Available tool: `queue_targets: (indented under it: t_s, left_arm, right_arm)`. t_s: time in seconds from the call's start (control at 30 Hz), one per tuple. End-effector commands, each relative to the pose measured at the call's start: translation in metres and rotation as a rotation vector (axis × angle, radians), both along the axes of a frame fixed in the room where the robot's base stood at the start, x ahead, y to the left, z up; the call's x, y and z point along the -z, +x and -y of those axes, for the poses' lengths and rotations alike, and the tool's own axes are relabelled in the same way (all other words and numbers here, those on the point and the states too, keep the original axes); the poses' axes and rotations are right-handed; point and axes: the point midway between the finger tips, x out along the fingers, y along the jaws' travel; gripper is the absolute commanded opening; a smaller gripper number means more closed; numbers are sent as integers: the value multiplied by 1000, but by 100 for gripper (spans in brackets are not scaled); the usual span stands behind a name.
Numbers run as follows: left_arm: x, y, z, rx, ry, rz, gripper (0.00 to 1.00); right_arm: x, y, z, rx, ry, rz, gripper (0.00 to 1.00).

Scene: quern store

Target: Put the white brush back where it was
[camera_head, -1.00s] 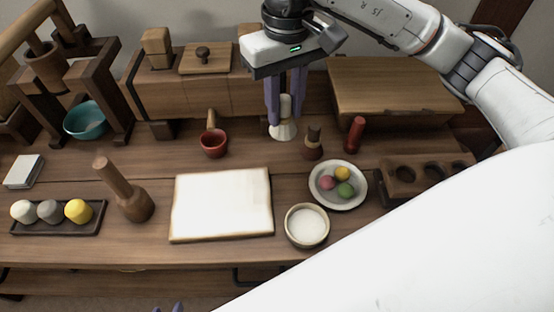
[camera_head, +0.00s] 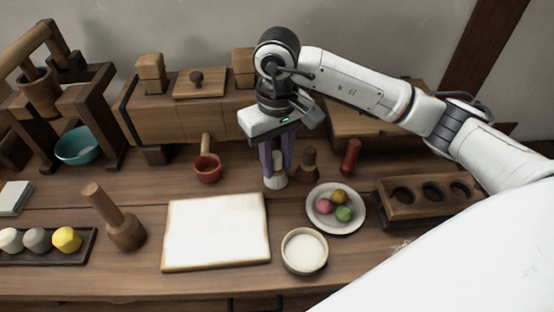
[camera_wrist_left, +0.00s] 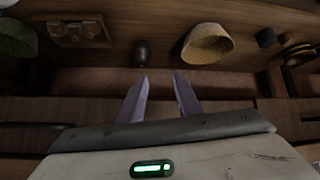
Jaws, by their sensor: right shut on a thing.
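The white brush (camera_head: 275,183) is in my right gripper (camera_head: 276,160), in the head view. The purple fingers are shut around its upper part, and its wide pale end points down. It is upright, just left of a dark brown brush (camera_head: 308,166) standing on the table. I cannot tell whether its lower end touches the table. My left gripper (camera_wrist_left: 161,88) shows only in the left wrist view, with its two fingers apart and nothing between them.
A red ladle (camera_head: 208,168) stands left of the brush and a red cylinder (camera_head: 350,157) right. In front are a pale board (camera_head: 216,232), a cream bowl (camera_head: 304,251) and a plate (camera_head: 357,221) with coloured balls. A holed wooden rack (camera_head: 430,205) lies at right.

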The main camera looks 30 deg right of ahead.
Motion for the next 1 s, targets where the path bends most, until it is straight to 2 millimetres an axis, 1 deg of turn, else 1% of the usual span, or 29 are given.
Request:
queue_targets:
  t_s: [0.17, 0.2, 0.27, 0.3, 0.57, 0.67, 0.7, 0.77, 0.87, 1.0]
  left_arm:
    - [6, 0, 0, 0, 0, 0, 31]
    - [4, 0, 0, 0, 0, 0, 31]
    - [4, 0, 0, 0, 0, -1, 31]
    - [4, 0, 0, 1, 1, -1, 31]
    - [3, 0, 0, 1, 1, 0, 31]
    - [-3, 0, -1, 1, 0, 1, 31]
    - [-2, 0, 0, 1, 1, 1, 31]
    - [-3, 1, 0, 1, 1, 2, 31]
    - [-4, 1, -1, 0, 1, 3, 31]
    - [-6, 0, -1, 1, 2, 3, 31]
  right_arm:
    - [5, 0, 0, 0, 0, 0, 8]
    - [3, 0, 0, 0, 0, 0, 33]
    - [3, 0, 0, 0, 0, 0, 43]
    - [3, 0, 0, 0, 0, 0, 45]
    - [2, 0, 0, 0, 0, -1, 45]
    - [-3, 0, 0, 0, 0, -1, 45]
    - [-6, 0, 0, 0, 0, 2, 45]
    - [-16, 1, 0, -1, -1, 4, 45]
    - [-37, 1, 0, 0, -1, 6, 45]
    - [-69, 1, 0, 0, -1, 6, 45]
